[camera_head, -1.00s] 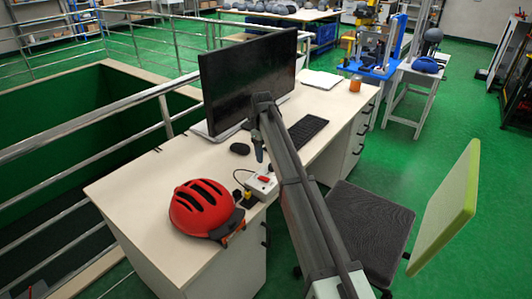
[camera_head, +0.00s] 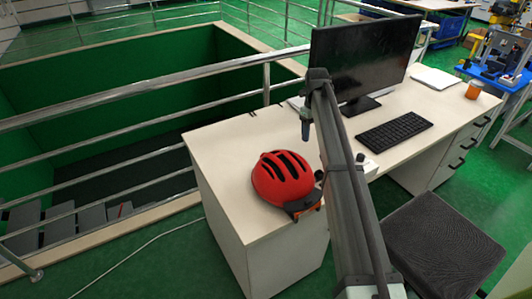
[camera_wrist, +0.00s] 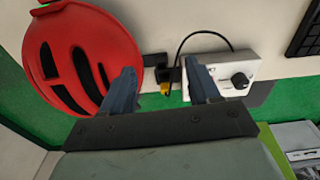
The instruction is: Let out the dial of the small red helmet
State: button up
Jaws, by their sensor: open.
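The red helmet (camera_head: 275,183) with dark vents sits on the near left part of the white desk (camera_head: 222,160). In the wrist view the helmet (camera_wrist: 75,55) is at upper left, partly behind the left finger. My open fingers (camera_wrist: 162,88) stand apart, with desk surface and a black-and-yellow plug between them.
A white box with a black knob (camera_wrist: 225,72) and cable lies right of the helmet, mostly hidden by my arm in the head view. A monitor (camera_head: 365,55), keyboard (camera_head: 395,133) and chair (camera_head: 442,240) are to the right. A railing (camera_head: 150,85) runs behind.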

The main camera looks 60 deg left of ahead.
jog(key=s+a, duration=0.4)
notch_tip(320, 180, up, 3)
jog(key=n+g, duration=0.3)
jog(key=n, duration=3.2)
send_over(265, 153)
jog(key=w, duration=0.4)
jog(key=shift+y, duration=0.4)
jog(key=x, duration=1.4)
jog(key=shift+s+a, duration=0.1)
jog(key=shift+s, duration=0.1)
